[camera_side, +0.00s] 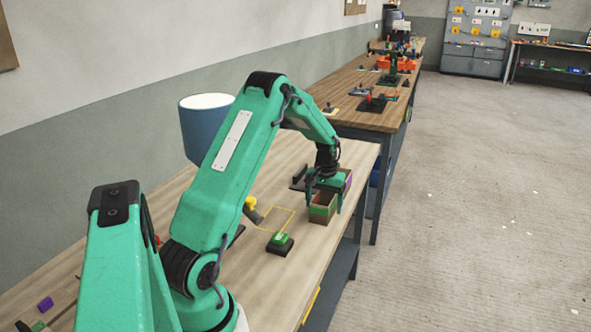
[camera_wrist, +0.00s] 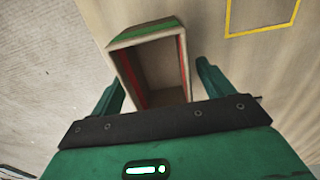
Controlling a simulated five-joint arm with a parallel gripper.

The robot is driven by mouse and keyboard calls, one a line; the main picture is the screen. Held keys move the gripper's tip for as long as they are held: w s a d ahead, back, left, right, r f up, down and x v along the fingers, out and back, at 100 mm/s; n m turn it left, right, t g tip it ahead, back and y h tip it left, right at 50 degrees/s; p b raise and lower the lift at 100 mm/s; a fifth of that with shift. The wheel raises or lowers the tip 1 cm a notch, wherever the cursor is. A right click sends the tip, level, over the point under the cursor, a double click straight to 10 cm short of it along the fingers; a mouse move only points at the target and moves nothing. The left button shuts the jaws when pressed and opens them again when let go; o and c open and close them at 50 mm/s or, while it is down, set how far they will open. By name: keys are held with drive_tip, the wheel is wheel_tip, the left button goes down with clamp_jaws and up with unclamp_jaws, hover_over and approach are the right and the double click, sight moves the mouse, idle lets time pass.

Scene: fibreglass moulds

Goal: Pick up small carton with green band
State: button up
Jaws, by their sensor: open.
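The small open-topped carton with a green band (camera_side: 320,214) stands on the wooden bench below my gripper (camera_side: 325,200) in the side view. In the wrist view the carton (camera_wrist: 145,34) shows its hollow inside, reddish inner walls and the green band along its far side. My gripper (camera_wrist: 158,88) is open there, with one finger on each side of the carton's near part. No contact between fingers and carton is clear. The carton's near end is hidden behind my gripper's dark crossbar.
A purple-sided box (camera_side: 348,181) stands just behind my gripper. A green button on a black base (camera_side: 281,241) and a yellow outline (camera_side: 272,228) lie nearer. A yellow-handled tool (camera_side: 251,206) and blue drum (camera_side: 197,125) stand left. The bench edge is close on the right.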

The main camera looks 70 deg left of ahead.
drive_tip(key=c, duration=1.1)
drive_tip(key=shift+o, duration=0.2)
drive_tip(key=shift+r, duration=0.1)
drive_tip(key=shift+r, duration=0.4)
wheel_tip(320, 180, up, 3)
drive_tip(key=shift+r, duration=0.1)
drive_tip(key=w+d+r, duration=0.1)
drive_tip(key=d+r, duration=0.6)
drive_tip(key=d, duration=0.4)
drive_tip(key=shift+d, duration=0.3)
drive_tip(key=shift+w, duration=0.1)
